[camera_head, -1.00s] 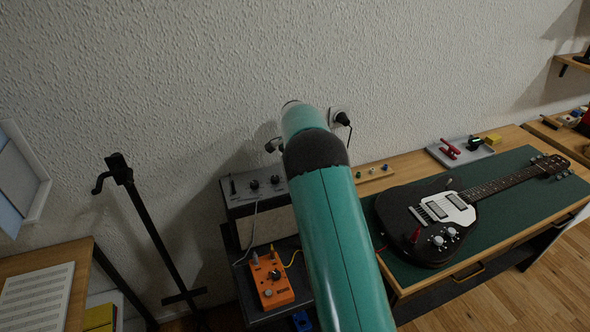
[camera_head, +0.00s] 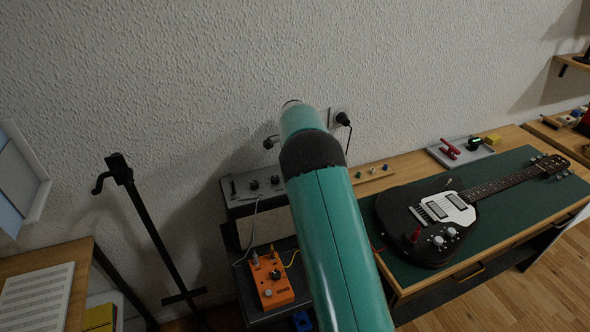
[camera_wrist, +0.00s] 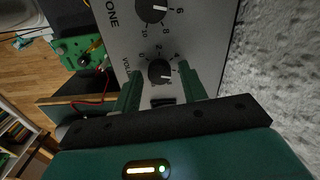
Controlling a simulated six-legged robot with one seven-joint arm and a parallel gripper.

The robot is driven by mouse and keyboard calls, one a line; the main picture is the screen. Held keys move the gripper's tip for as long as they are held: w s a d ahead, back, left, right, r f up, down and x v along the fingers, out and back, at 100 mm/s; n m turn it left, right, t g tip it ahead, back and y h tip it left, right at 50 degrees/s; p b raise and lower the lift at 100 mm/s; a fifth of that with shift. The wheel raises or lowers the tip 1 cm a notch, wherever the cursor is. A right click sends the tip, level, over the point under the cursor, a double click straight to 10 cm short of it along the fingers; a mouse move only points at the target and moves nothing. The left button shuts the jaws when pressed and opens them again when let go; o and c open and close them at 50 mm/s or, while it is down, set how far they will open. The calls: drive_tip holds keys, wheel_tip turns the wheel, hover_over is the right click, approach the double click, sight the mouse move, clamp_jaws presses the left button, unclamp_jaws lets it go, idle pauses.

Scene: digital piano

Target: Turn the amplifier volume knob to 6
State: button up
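The amplifier (camera_head: 238,207) stands against the wall in the head view, partly behind my arm. In the wrist view its panel (camera_wrist: 115,40) shows the black volume knob (camera_wrist: 159,72) below the tone knob (camera_wrist: 151,8). The volume knob's white mark points right and slightly down; the number there is hidden by my right finger. My gripper (camera_wrist: 159,80) is open, with one green finger on each side of the volume knob. A small gap seems to show on both sides; contact cannot be told. In the head view my gripper is hidden.
An orange pedal (camera_head: 271,279) with cables sits in front of the amplifier. A black stand (camera_head: 150,225) is at left. A dark guitar (camera_head: 432,220) lies on a green mat (camera_head: 510,205) at right.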

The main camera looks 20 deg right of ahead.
drive_tip(key=shift+o, duration=0.2)
wheel_tip(320, 180, up, 14)
idle(0.5)
drive_tip(key=shift+f, duration=0.1)
